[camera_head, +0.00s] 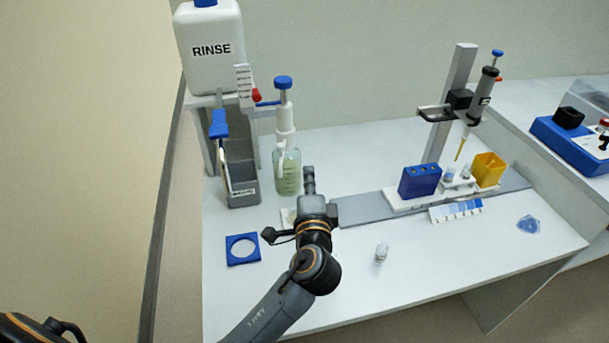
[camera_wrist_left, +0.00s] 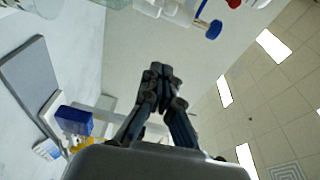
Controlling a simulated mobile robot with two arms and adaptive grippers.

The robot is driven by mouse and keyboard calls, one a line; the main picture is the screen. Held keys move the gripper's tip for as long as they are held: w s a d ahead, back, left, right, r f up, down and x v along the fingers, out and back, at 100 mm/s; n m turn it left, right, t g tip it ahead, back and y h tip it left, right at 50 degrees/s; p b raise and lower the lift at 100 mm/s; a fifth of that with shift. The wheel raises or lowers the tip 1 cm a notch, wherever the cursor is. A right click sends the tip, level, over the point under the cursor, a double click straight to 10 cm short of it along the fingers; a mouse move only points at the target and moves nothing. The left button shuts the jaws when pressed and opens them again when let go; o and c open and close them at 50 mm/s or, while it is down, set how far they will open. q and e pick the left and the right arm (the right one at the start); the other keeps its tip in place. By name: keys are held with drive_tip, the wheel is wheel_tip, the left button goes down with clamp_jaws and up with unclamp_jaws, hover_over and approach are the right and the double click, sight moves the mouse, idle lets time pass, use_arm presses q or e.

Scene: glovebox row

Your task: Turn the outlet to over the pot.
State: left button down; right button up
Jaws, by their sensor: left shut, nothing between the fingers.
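The bottle-top dispenser (camera_head: 285,118), with a blue knob on top, sits on a clear bottle (camera_head: 287,174) of pale green liquid. A thin white outlet piece (camera_head: 281,150) hangs at its front left. The dispenser's blue knob (camera_wrist_left: 214,30) shows at the top of the left wrist view. My left gripper (camera_head: 309,172) is shut and empty, just right of the bottle's lower part and apparently nearer the camera. Its closed fingertips (camera_wrist_left: 160,72) show in the left wrist view. A small clear pot (camera_head: 381,253) stands on the bench to the right of my arm. My right gripper is out of view.
The white RINSE container (camera_head: 210,48) stands above a grey bin (camera_head: 241,173) at the back left. A blue square frame (camera_head: 242,249) lies at the front left. A pipette stand (camera_head: 452,105), blue rack (camera_head: 420,181) and yellow box (camera_head: 488,170) are right. The front-right bench is mostly clear.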

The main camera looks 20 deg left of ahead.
sight(282, 152)
use_arm(q)
drive_tip(key=w+a+p, duration=0.2)
drive_tip(key=w+a, duration=0.4)
drive_tip(key=a, duration=0.1)
drive_tip(key=shift+w+f, duration=0.2)
drive_tip(key=shift+f, duration=0.05)
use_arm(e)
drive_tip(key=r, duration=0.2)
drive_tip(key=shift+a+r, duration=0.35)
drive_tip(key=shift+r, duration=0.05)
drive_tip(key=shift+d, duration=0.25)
use_arm(q)
drive_tip(key=a, duration=0.1)
drive_tip(key=s+a+p, duration=0.1)
drive_tip(key=a, duration=0.1)
drive_tip(key=shift+s+a, duration=0.1)
drive_tip(key=shift+s, duration=0.05)
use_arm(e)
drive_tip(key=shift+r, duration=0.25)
